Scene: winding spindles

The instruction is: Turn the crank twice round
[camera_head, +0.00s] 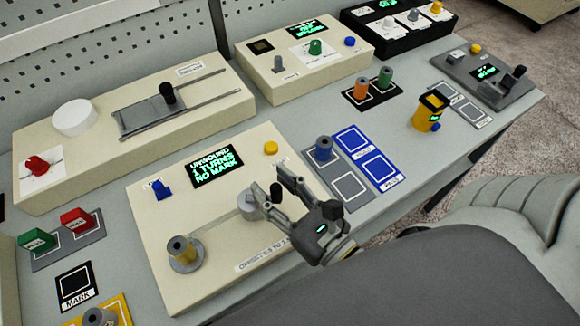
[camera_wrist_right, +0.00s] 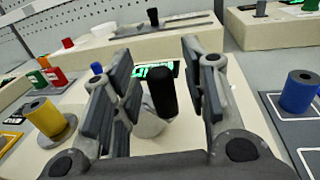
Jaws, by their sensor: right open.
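The crank has a grey hub (camera_head: 250,206) and an upright black handle (camera_head: 276,191) on the cream winding box (camera_head: 215,275). My right gripper (camera_head: 269,184) is at the handle with its fingers apart. In the right wrist view the black handle (camera_wrist_right: 162,92) stands between the open fingers, with gaps visible on both sides. The box's screen (camera_head: 217,166) reads "UNWOUND 1 TURNS NO MARK". My left gripper is out of view.
A blue switch (camera_head: 161,190) and yellow button (camera_head: 271,148) are on the same box. A blue spindle (camera_head: 323,150) stands on a pad to the right. A yellow device (camera_head: 428,112) stands farther right. Another cream box with a slider (camera_head: 150,110) is behind.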

